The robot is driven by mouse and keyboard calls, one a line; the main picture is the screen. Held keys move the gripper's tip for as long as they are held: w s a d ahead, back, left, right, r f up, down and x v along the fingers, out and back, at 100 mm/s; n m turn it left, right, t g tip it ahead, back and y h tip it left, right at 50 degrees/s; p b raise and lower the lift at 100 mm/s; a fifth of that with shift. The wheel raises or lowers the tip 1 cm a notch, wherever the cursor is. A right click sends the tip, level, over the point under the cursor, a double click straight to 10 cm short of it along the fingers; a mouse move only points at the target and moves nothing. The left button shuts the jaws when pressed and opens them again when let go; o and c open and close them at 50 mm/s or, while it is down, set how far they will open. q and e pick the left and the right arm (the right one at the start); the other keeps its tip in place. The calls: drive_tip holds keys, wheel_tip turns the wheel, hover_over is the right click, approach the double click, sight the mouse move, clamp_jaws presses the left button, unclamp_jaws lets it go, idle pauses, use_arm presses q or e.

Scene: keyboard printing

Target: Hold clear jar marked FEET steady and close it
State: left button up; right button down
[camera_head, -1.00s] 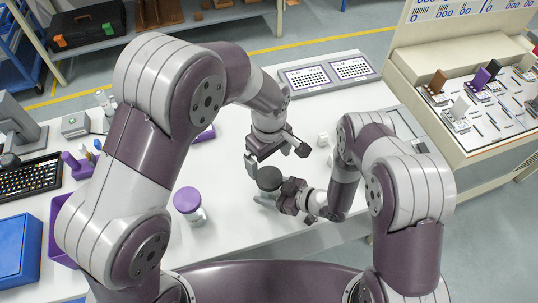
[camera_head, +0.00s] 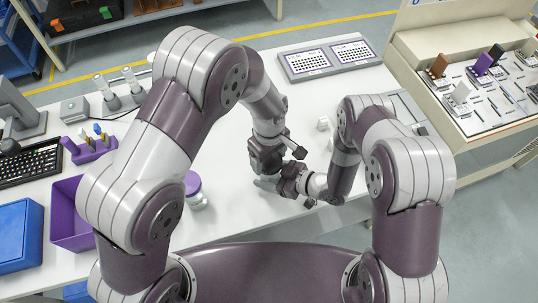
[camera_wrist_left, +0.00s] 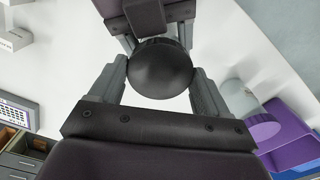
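In the left wrist view a round black lid (camera_wrist_left: 160,68) caps the jar, whose body and any FEET marking are hidden beneath it. My left gripper (camera_head: 266,181) is over the jar; in its wrist view the left fingers (camera_wrist_left: 160,80) press against both sides of the lid. My right gripper (camera_head: 282,184) comes in low from the right in the head view. Its fingers (camera_wrist_left: 154,42) reach around the jar just under the lid, from the top of the wrist view. In the head view my grippers cover the jar and lid.
A clear jar with a purple lid (camera_head: 193,184) stands to the left; it also shows in the left wrist view (camera_wrist_left: 262,124). A purple bin (camera_head: 70,215), a blue bin (camera_head: 18,235) and a keyboard (camera_head: 30,163) are farther left. Panels (camera_head: 328,56) lie at the back.

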use_arm(q)
drive_tip(key=shift+c, duration=0.8)
drive_tip(key=m, duration=0.3)
drive_tip(key=o, duration=1.1)
drive_tip(key=shift+r, duration=2.25)
wheel_tip(320, 180, up, 4)
drive_tip(key=n, duration=0.3)
drive_tip(key=shift+f, duration=0.25)
drive_tip(key=shift+f, duration=0.1)
